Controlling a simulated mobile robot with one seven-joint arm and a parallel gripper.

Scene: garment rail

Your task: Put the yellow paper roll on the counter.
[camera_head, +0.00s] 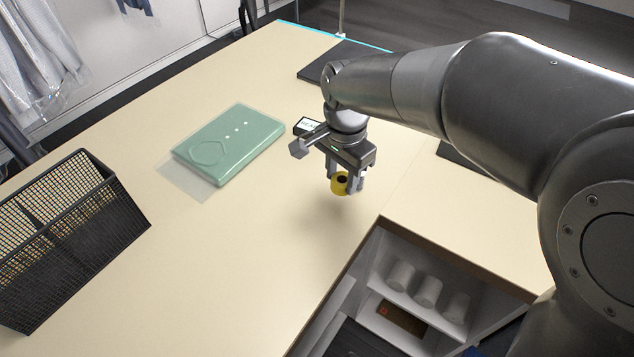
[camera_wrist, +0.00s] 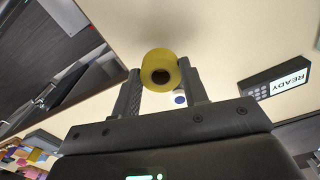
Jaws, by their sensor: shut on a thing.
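The yellow paper roll (camera_head: 341,183) is between the fingers of my gripper (camera_head: 344,184), which is shut on it. In the wrist view the roll (camera_wrist: 160,68) shows its dark core hole, with a finger on each side of it (camera_wrist: 163,92). The pale counter (camera_head: 250,240) lies below my gripper. The roll seems to be just above the counter top; I cannot tell whether it touches.
A green folded packet (camera_head: 230,143) lies on the counter, left of my gripper. A small terminal reading READY (camera_wrist: 275,84) is close by. A black wire basket (camera_head: 70,235) stands at the left. White rolls (camera_head: 427,291) sit on a shelf below the counter edge.

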